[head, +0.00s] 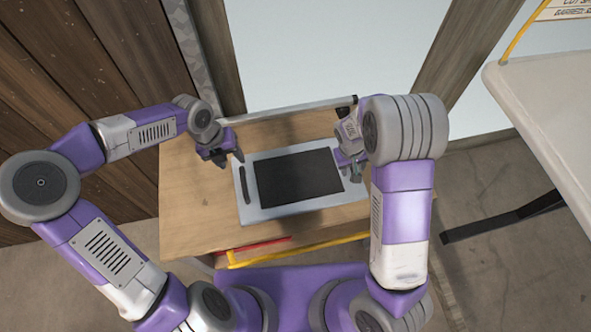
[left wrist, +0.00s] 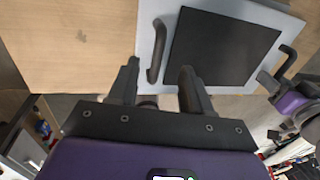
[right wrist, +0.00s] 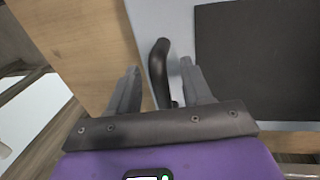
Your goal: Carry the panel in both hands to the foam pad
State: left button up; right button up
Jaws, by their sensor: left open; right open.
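The panel (head: 262,210) is a pale flat sheet with a large dark rectangle in its middle. It lies on a wooden bench top. A black bar handle (head: 245,185) runs along its left side. My left gripper (head: 232,158) is open near the far end of that handle; in the left wrist view the left handle (left wrist: 157,52) shows between the fingertips. My right gripper (head: 352,172) is open at the panel's right side. In the right wrist view the right handle (right wrist: 160,70) stands between its fingers. I cannot make out a foam pad for certain.
The wooden bench (head: 190,205) has bare room left of the panel. A red bar and a yellow bar (head: 300,249) run along its near edge. A pale tabletop (head: 545,110) stands at the right, with a black strap (head: 500,218) below it. A plank wall is at the left.

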jog(key=shift+r, duration=0.2)
pick_arm(q)
jog(key=shift+a+r, duration=0.2)
jog(key=shift+r, duration=0.8)
pick_arm(e)
notch_tip(320, 180, up, 11)
jog(key=a, duration=0.2)
jog(key=shift+s+a+r, duration=0.15)
jog(key=shift+s+r, duration=0.05)
pick_arm(q)
jog(key=shift+s, duration=0.1)
